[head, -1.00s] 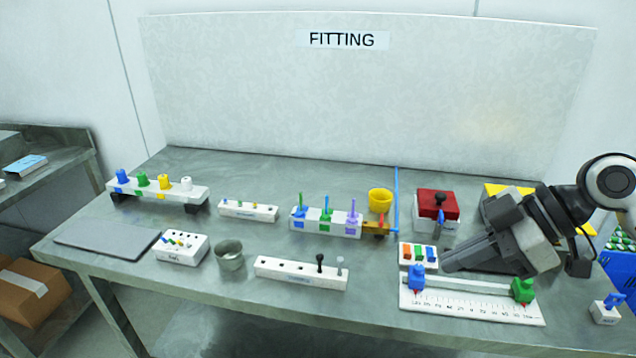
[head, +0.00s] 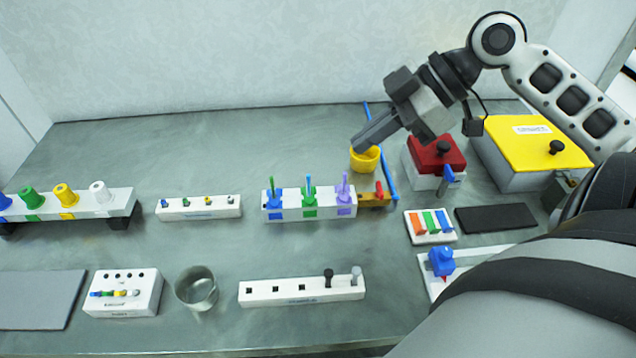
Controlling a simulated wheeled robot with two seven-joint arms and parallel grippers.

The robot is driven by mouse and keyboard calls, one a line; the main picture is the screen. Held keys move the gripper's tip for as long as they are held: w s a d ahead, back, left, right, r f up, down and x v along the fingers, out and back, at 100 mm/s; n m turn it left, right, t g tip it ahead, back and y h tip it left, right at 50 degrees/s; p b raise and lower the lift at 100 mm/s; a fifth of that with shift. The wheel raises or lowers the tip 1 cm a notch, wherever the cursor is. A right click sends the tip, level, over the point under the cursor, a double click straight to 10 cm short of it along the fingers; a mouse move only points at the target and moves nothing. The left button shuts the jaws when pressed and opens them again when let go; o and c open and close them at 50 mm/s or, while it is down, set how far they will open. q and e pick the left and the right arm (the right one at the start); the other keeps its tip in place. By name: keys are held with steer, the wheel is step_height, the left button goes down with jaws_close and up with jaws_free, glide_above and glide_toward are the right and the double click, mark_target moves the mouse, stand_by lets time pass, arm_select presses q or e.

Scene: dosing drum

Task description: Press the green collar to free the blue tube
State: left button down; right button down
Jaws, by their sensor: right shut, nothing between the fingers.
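A white block (head: 293,215) at the middle of the table carries a blue, a green and a purple collar in a row. The blue tube (head: 308,183) stands upright in the middle, green collar (head: 309,198). A green tube (head: 272,185) stands in the blue collar (head: 274,199), and a purple tube (head: 345,180) in the purple collar (head: 344,195). My right gripper (head: 358,147) is shut and empty. Its fingertips appear just above the yellow cup (head: 365,160), up and right of the green collar and apart from it. My left gripper is out of view.
A white strip with pins (head: 300,291) lies in front. Bare table separates it from the block.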

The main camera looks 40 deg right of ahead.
steer(key=b+x, duration=0.2)
steer(key=x, duration=0.6)
steer(key=shift+w+f, duration=0.1)
steer(key=shift+f, duration=0.1)
steer(key=shift+w+a+f+b, duration=0.25)
steer(key=shift+a+f+b, duration=0.25)
steer(key=shift+b, duration=0.45)
step_height(320, 180, down, 2)
steer(key=shift+f+b, duration=0.2)
steer(key=shift+b, duration=0.35)
steer(key=shift+f+b, duration=0.3)
steer(key=shift+f, duration=0.3)
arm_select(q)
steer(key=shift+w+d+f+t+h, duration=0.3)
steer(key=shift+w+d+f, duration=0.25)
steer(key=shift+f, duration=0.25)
arm_select(e)
steer(key=shift+f, duration=0.1)
